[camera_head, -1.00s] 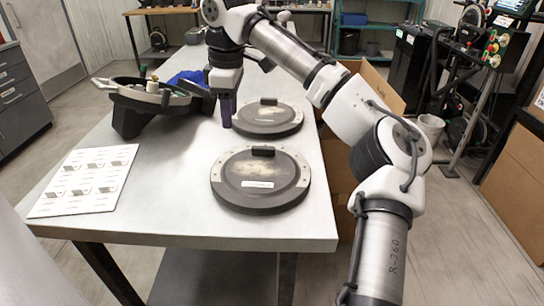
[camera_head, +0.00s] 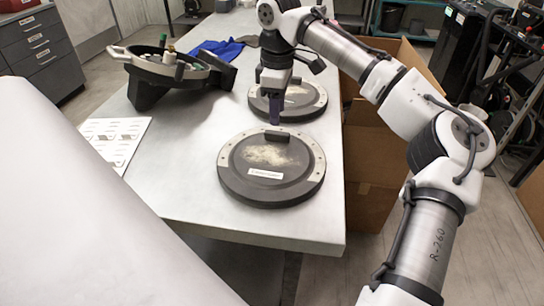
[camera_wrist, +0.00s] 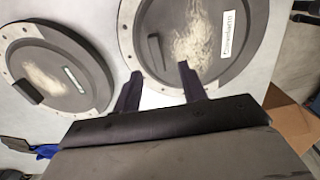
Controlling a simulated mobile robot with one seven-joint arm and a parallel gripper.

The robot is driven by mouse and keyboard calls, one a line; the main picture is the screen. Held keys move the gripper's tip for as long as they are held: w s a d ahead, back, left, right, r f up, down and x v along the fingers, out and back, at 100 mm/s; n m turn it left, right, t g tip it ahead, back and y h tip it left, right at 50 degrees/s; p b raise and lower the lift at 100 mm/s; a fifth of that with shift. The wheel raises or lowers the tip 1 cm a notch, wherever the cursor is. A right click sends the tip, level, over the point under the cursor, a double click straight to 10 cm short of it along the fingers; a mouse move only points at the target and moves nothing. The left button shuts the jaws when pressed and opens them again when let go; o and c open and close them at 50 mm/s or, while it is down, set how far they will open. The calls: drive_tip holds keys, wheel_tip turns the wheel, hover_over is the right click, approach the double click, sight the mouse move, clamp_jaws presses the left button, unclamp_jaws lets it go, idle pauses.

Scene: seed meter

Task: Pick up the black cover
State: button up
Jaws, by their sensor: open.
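Two round black covers with raised handles and white labels lie flat on the grey table (camera_head: 185,195). The near cover (camera_head: 245,187) is fully visible in the head view; the far cover (camera_head: 312,108) is partly hidden by my gripper. My gripper (camera_head: 275,122) points down between the two handles, open and empty. In the wrist view, the two open fingers (camera_wrist: 160,74) overlap the lower edge of the right-hand cover (camera_wrist: 225,50), below its handle. The other cover (camera_wrist: 62,58) is at the left there. Height above the table is hard to tell.
A dark housing with a pale handle (camera_head: 150,92) stands at the back left, beside a blue cloth (camera_head: 222,47). A white sheet with several small dark pieces (camera_head: 118,140) lies at the left. A cardboard box (camera_head: 372,150) stands off the table's right edge.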

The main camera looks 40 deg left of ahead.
sight(277, 132)
drive_tip(key=shift+w+a+f+p, duration=0.15)
drive_tip(key=shift+f+p, duration=0.35)
drive_tip(key=shift+f, duration=2.2)
clamp_jaws()
